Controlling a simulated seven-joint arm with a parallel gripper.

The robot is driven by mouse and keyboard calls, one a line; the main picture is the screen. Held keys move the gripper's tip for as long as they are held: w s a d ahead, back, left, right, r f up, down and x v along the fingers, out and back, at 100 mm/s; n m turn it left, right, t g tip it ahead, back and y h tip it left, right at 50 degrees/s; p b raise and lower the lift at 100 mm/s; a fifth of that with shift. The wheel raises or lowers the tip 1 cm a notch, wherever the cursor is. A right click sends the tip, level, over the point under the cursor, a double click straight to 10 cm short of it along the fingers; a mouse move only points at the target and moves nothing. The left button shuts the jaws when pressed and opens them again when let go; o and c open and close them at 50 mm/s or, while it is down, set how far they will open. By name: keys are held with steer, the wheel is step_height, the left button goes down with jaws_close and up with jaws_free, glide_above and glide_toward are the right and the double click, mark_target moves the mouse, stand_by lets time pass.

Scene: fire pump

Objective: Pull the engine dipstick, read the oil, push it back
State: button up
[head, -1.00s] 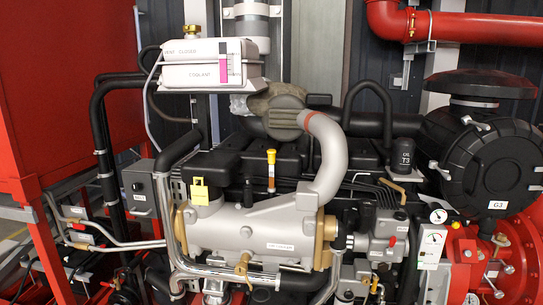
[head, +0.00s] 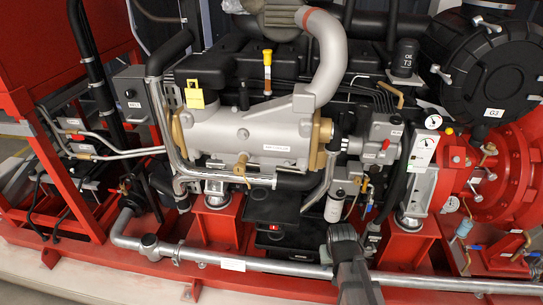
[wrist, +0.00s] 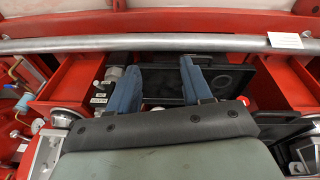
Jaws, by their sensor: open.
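The engine dipstick has a yellow handle (head: 267,57) and stands upright in front of the black engine top in the head view. It is seated behind the grey cylindrical housing (head: 250,130); its lower end is hidden. My gripper (wrist: 160,68) shows in the wrist view with two blue fingers apart and nothing between them. It faces the lower front of the skid, away from the dipstick, which is not in the wrist view. A dark part of my arm rises at the bottom of the head view.
A thick grey pipe (head: 210,258) runs along the skid's front; it also shows in the wrist view (wrist: 200,43). A yellow-tagged cap (head: 194,97) stands left of the dipstick. A large grey elbow pipe (head: 328,60) curves close on its right. Gauges (head: 433,122) are further right.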

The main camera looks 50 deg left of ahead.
steer(key=s+a+r+n+t+y, duration=0.2)
steer(key=a+r, duration=1)
steer(key=r, duration=0.1)
steer(key=t+y, duration=0.6)
steer(key=y, duration=0.3)
glide_toward(267, 56)
steer(key=d+f, duration=0.4)
steer(key=f, duration=0.2)
step_height(267, 56, up, 4)
steer(key=a+m+y, duration=0.2)
steer(key=shift+t, duration=0.3)
steer(key=x, duration=1.2)
steer(key=shift+s+a+r, duration=0.1)
steer(key=shift+a+r, duration=0.15)
steer(key=shift+a, duration=0.2)
steer(key=shift+c, duration=0.3)
jaws_close()
